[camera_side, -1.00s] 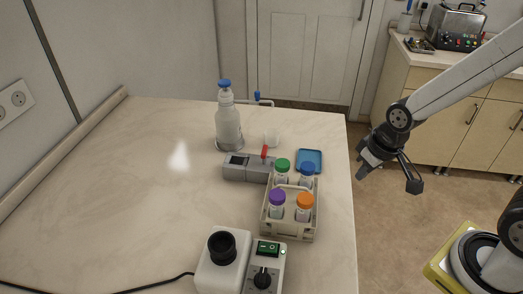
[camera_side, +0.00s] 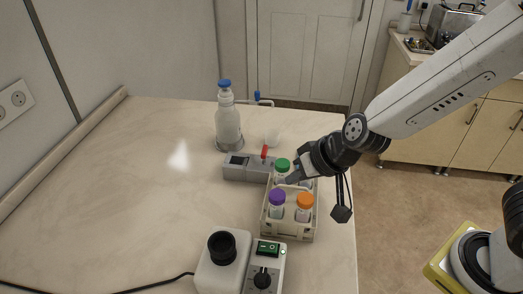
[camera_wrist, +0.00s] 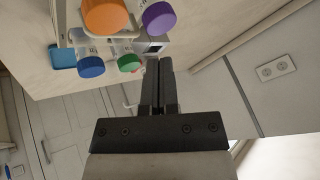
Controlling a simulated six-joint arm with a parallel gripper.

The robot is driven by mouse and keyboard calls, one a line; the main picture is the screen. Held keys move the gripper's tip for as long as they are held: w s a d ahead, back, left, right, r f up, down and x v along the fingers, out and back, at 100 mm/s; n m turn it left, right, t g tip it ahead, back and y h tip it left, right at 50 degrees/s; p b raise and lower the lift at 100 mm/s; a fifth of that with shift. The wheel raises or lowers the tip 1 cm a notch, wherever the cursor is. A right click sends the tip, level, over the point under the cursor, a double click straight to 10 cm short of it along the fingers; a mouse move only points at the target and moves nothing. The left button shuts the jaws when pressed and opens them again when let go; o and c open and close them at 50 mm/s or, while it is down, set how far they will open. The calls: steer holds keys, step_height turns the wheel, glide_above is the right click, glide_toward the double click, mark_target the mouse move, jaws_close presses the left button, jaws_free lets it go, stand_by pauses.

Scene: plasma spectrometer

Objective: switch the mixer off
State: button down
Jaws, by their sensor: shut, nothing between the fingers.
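The mixer (camera_side: 225,268) is a white box with a black round cup on top, at the front of the table in the side view. Its control panel (camera_side: 252,282) carries a green rocker switch (camera_side: 268,248) and a black knob (camera_side: 262,278). The switch's position is too small to tell. My gripper (camera_side: 289,179) is over the back of the tube rack, well behind the mixer. In the wrist view my gripper (camera_wrist: 159,65) shows its two fingers together, with nothing between them. The mixer does not show in the wrist view.
A beige rack (camera_side: 290,232) holds tubes with purple (camera_side: 277,197), orange (camera_side: 304,199) and green (camera_side: 283,164) caps; a blue cap (camera_wrist: 91,67) shows in the wrist view. A grey device (camera_side: 243,168) and a bottle (camera_side: 228,125) stand behind. The table's left side is clear.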

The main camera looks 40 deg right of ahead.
steer(key=a+m, duration=0.1)
steer(key=a, duration=0.4)
steer(key=m+h, duration=0.1)
steer(key=m, duration=0.1)
glide_above(266, 244)
steer(key=s, duration=0.1)
steer(key=shift+a+r+t, duration=0.2)
steer(key=shift+r+t, duration=0.1)
steer(key=shift+t, duration=0.1)
steer(key=shift+f, duration=0.15)
steer(key=shift+s+d+f, duration=0.15)
steer(key=shift+s+f, duration=0.05)
steer(key=shift+f, duration=1.2)
steer(key=shift+s+d+f, duration=0.15)
steer(key=shift+d+f, duration=0.05)
steer(key=shift+f, duration=1.15)
steer(key=shift+s+d+f, duration=0.15)
steer(key=shift+s+f, duration=0.05)
steer(key=shift+f, duration=1.2)
steer(key=shift+f, duration=0.75)
stand_by(0.3)
steer(key=shift+r, duration=0.15)
stand_by(0.3)
steer(key=shift+r, duration=0.6)
